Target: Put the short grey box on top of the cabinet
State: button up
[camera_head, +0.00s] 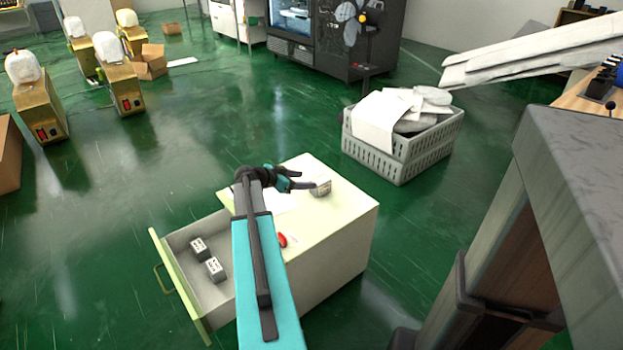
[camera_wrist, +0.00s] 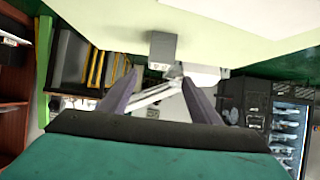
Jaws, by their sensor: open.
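The pale cabinet (camera_head: 345,215) stands on the green floor with its drawer (camera_head: 180,240) pulled out to the left. A small grey box (camera_head: 320,188) is on the cabinet top, close beyond my gripper (camera_head: 300,181). In the wrist view a grey box (camera_wrist: 162,47) shows against the pale cabinet top (camera_wrist: 250,30), just past the fingertips. My gripper (camera_wrist: 158,78) is open there, with nothing visible between its fingers. Two grey boxes with dark-spotted tops, one farther back (camera_head: 199,249) and one nearer (camera_head: 215,268), are in the drawer. Which box is the short one is unclear.
A red object (camera_head: 283,240) lies on the cabinet top, partly behind my arm, near a white sheet (camera_head: 280,203). A grey crate (camera_head: 395,165) of pale items stands behind the cabinet. A dark-topped structure (camera_head: 590,170) rises at right. Floor left of the drawer is clear.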

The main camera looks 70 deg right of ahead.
jog(key=v, duration=0.4)
jog(key=shift+w+a, duration=0.1)
jog(key=shift+a, duration=0.1)
jog(key=shift+r, duration=0.1)
dwell(0.6)
